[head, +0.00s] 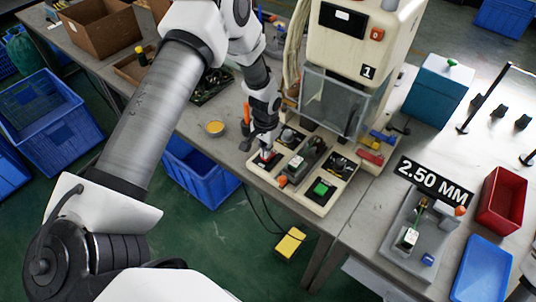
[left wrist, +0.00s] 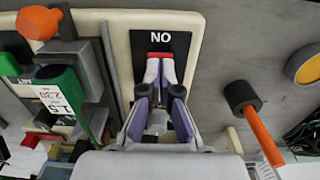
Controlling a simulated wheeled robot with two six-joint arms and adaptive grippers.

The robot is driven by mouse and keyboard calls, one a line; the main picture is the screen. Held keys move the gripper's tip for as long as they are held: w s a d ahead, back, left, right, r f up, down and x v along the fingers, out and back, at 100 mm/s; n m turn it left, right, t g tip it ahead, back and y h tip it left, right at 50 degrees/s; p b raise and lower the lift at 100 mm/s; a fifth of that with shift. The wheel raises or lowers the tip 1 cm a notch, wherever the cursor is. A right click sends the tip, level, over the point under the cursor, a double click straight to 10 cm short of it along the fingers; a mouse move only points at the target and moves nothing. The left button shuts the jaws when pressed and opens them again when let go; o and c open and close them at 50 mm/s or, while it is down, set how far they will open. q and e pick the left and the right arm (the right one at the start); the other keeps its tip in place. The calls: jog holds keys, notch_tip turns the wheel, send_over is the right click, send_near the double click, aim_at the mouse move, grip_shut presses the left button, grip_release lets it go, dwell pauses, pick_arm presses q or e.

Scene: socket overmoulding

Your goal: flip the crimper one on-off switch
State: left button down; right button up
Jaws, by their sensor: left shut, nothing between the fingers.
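The crimper (head: 362,50) is a cream machine marked "1", standing at the back of the bench. Its base plate (head: 318,208) carries several controls. The switch (left wrist: 160,55) shows red on a black plate marked "NO" in the left wrist view. In the head view the red of the switch (head: 266,156) is at the left end of the base plate, partly hidden by my gripper. My left gripper (head: 265,148) is shut and empty above it. In the left wrist view the fingertips (left wrist: 160,68) are right at the red part; I cannot tell whether they touch. My right gripper is not in view.
An orange-handled tool (left wrist: 258,122) lies on the other side. A yellow dish (head: 215,128) is at left. A grey fixture tray (head: 418,235) and red bin (head: 503,200) stand at right.

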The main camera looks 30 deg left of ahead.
pick_arm(q)
jog(key=shift+f+b, duration=0.4)
jog(key=shift+f, duration=0.25)
jog(key=shift+r+p, duration=0.8)
jog(key=shift+r, duration=0.05)
notch_tip(320, 180, up, 4)
jog(key=p, duration=0.2)
jog(key=shift+f+p, duration=0.25)
jog(key=shift+p, duration=0.1)
jog(key=shift+r+p, duration=0.75)
jog(key=shift+r, duration=0.2)
jog(key=shift+f, duration=0.2)
